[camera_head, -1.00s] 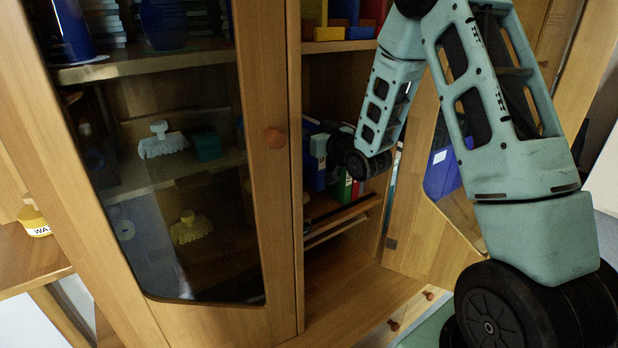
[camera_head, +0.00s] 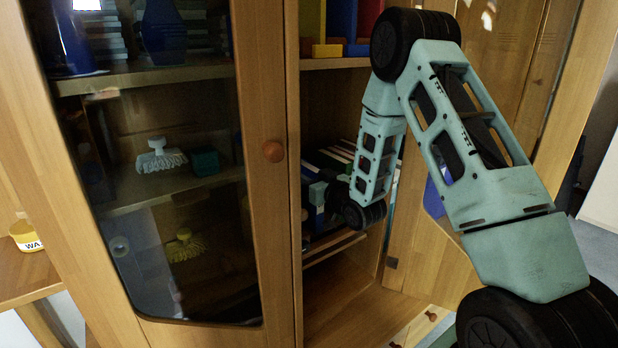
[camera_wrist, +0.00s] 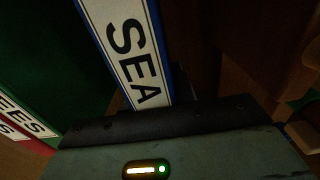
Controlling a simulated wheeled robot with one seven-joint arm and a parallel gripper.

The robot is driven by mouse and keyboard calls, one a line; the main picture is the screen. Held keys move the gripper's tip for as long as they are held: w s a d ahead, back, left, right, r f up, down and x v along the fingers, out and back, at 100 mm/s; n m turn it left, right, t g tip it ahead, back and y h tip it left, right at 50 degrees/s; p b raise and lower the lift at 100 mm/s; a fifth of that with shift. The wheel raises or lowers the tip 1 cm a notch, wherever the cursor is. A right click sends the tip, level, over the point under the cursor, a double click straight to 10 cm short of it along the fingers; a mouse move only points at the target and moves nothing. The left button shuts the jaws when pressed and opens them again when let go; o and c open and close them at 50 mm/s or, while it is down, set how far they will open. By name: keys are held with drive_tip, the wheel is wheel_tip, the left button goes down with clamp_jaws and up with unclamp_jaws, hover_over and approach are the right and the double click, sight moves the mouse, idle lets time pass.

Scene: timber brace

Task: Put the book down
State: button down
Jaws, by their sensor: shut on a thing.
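A blue book (camera_wrist: 128,45) with a white spine label reading SEA stands out in front of my gripper in the wrist view. My gripper (camera_wrist: 168,103) is shut on it, though the fingertips are dark and hard to make out. In the head view my gripper (camera_head: 322,192) is inside the open right bay of the cabinet, at shelf height. A dark blue part of the book (camera_head: 315,218) shows there beside the gripper. The rest of the book is hidden by the arm and cabinet frame.
A green book (camera_wrist: 50,60) and a red-edged one stand left of the held book in the wrist view. Several books (camera_head: 338,160) show behind my gripper. The closed glass door (camera_head: 180,200) is on the left. The cabinet floor (camera_head: 350,295) is clear.

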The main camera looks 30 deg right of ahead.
drive_tip(key=c, duration=1.1)
unclamp_jaws()
drive_tip(key=s+p, duration=0.1)
drive_tip(key=s, duration=0.5)
drive_tip(key=s+p, duration=0.1)
drive_tip(key=s, duration=0.5)
drive_tip(key=shift+d+r, duration=0.1)
drive_tip(key=shift+d, duration=0.1)
drive_tip(key=shift+s, duration=0.1)
